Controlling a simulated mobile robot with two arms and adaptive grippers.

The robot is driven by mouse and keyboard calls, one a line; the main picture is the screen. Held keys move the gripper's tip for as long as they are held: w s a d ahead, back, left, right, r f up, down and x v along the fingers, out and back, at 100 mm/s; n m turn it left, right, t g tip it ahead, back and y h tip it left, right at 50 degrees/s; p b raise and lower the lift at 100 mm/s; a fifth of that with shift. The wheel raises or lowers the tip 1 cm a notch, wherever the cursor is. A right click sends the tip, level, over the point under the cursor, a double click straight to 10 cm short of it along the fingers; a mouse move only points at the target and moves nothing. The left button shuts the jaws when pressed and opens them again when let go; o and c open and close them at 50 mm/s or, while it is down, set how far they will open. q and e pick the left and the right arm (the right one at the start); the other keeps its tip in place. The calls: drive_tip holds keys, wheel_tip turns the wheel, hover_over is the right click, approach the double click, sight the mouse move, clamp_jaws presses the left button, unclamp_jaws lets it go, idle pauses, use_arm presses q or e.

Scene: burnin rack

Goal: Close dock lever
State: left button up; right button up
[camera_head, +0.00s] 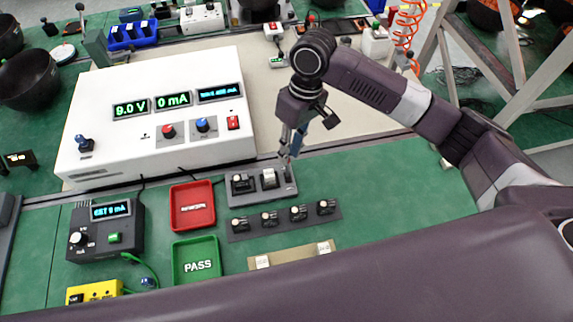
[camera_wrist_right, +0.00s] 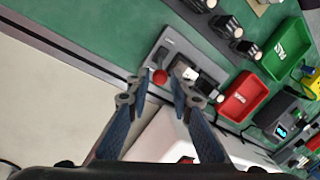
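The grey dock (camera_head: 240,199) sits on the green bench in front of the white power supply, with dark and white parts on top. It also shows in the wrist view (camera_wrist_right: 167,45). Its lever ends in a red ball knob (camera_wrist_right: 160,77), on the dock's right side in the head view. My right gripper (camera_head: 289,150) is above that side, pointing down. In the wrist view its two fingertips (camera_wrist_right: 157,92) are apart, with the red knob showing between and just beyond them. I cannot tell whether they touch it. My left gripper is not in view.
A white power supply (camera_head: 95,115) with lit displays stands behind the dock. A red tray (camera_head: 174,220) and a green PASS tray (camera_head: 197,280) lie to the left. A dark strip with several small modules (camera_head: 240,227) lies in front. Green bench at right is clear.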

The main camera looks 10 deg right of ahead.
sight(287, 166)
drive_tip(key=x, duration=0.5)
drive_tip(key=shift+f+p, duration=0.35)
clamp_jaws()
